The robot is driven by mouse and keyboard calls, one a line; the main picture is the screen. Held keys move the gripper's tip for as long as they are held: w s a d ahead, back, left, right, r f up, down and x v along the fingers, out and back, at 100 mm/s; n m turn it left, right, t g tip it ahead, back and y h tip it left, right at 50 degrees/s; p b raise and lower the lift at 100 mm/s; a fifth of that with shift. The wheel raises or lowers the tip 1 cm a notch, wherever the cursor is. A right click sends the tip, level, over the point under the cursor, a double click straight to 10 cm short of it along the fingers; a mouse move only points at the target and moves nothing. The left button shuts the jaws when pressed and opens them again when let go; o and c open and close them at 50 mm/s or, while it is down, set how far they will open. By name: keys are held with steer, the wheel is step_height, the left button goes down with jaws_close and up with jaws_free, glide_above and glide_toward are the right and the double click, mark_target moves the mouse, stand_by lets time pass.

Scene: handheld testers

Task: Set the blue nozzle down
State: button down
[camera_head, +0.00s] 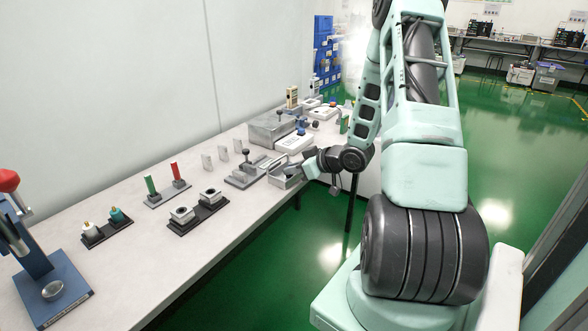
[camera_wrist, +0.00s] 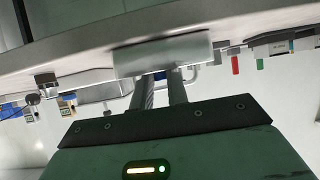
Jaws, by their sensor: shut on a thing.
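My gripper (camera_head: 303,171) is at the table's front edge, beside a small open-topped grey metal box (camera_head: 283,181). In the wrist view the fingers (camera_wrist: 161,88) reach the front of this pale box (camera_wrist: 165,54) and are close together.
The long grey table (camera_head: 150,251) runs along the wall. A grey block fixture (camera_head: 245,174) stands left of the box. Farther left are a holder with red and green pieces (camera_head: 167,191) and a dark double holder (camera_head: 198,212). A blue press (camera_head: 52,291) stands near left.

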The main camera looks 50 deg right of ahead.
steer(key=shift+f, duration=0.2)
steer(key=c, duration=1.4)
jaws_free()
steer(key=shift+r, duration=0.1)
